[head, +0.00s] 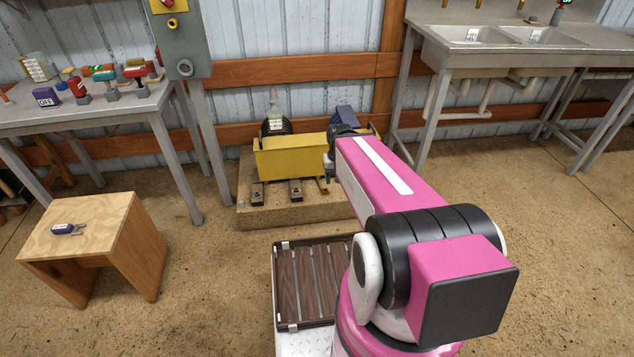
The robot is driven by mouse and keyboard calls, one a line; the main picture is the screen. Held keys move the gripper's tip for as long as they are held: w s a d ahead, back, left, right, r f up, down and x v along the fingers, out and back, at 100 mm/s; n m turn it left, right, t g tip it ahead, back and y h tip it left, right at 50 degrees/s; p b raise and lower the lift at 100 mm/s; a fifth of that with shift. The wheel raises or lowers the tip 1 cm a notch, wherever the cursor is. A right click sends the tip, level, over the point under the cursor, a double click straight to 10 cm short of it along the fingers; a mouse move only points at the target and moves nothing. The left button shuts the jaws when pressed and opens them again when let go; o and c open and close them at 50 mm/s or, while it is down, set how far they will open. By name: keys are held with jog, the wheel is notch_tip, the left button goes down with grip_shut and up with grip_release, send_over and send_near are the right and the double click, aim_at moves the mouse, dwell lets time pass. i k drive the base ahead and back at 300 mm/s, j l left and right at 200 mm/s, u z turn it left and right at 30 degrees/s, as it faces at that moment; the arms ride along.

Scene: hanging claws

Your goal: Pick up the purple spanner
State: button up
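The purple spanner (68,229) lies flat on top of a small wooden stool (88,222) at the left. It has a purple body with a pale label and grey prongs pointing right. My pink arm reaches away from me at the centre right. A small part of what looks like my gripper (328,171) shows at the arm's far end, in front of the yellow machine and well to the right of the stool. The arm hides most of it, so its fingers cannot be made out.
A yellow machine (290,157) sits on a low base at the back centre. A metal table (120,108) with several coloured tools stands behind the stool. A slatted dark tray (288,308) is close in front. A steel sink (475,36) is at the back right. Floor between stool and tray is clear.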

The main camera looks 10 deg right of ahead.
aim_at(65, 229)
jog(key=u, duration=2.15)
jog(key=i+l+u, duration=0.1)
jog(key=i, duration=0.4)
jog(key=i+l, duration=0.3)
jog(key=i, duration=0.2)
jog(key=i+l+u, duration=0.15)
jog(key=i, duration=0.35)
jog(key=l, duration=0.05)
